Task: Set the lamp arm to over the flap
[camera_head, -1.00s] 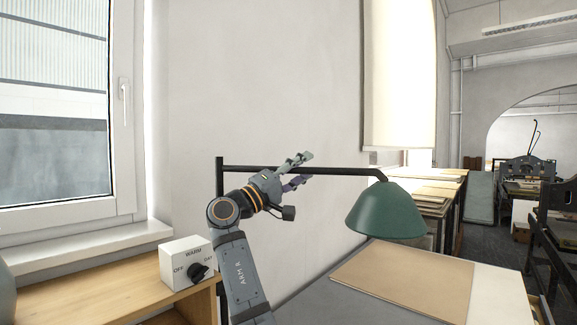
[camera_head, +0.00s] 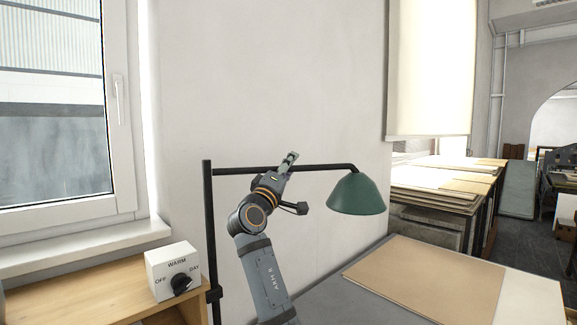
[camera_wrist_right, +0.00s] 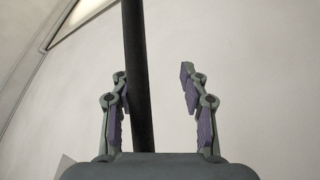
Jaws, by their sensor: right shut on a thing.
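The lamp has a thin black arm (camera_head: 325,167) that runs level from an upright black post (camera_head: 208,230) and ends in a green shade (camera_head: 358,196). The shade hangs near the wall, behind and left of a tan board (camera_head: 425,278) that may be the flap; I cannot tell. My right gripper (camera_head: 289,162) is at the middle of the lamp arm, shut on it. In the right wrist view the lamp arm (camera_wrist_right: 134,60) passes between the fingers, close along the left one, with a gap showing on the right. My left gripper is not in view.
The wall (camera_head: 270,90) is close behind the lamp. A grey table holds the board. Stacked sheets (camera_head: 440,190) lie farther back at right.

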